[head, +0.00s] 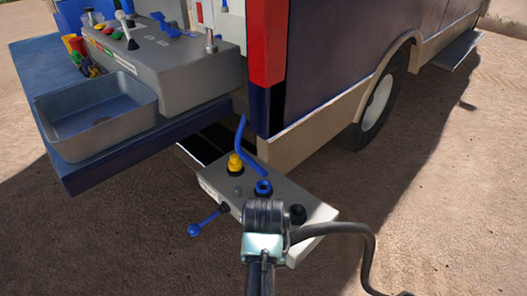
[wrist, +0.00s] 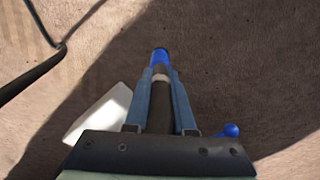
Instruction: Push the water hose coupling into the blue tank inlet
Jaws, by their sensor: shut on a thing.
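The blue tank inlet (head: 263,187) is a blue ring on a dark base on the grey side panel (head: 213,187). My gripper (head: 263,247) is just in front of it in the head view, over the panel's near part; its fingers are hidden there. In the wrist view my gripper (wrist: 160,88) is shut, with both fingers along a dark coupling (wrist: 161,112) between them. A blue end (wrist: 160,57) shows beyond the fingertips. I cannot tell whether the coupling touches the inlet. A dark hose (head: 335,229) runs right from beside my gripper.
A yellow-capped fitting (head: 235,163), a black knob (head: 297,214) and a blue-ball lever (head: 194,230) stick out of the panel. Bare ground lies in front.

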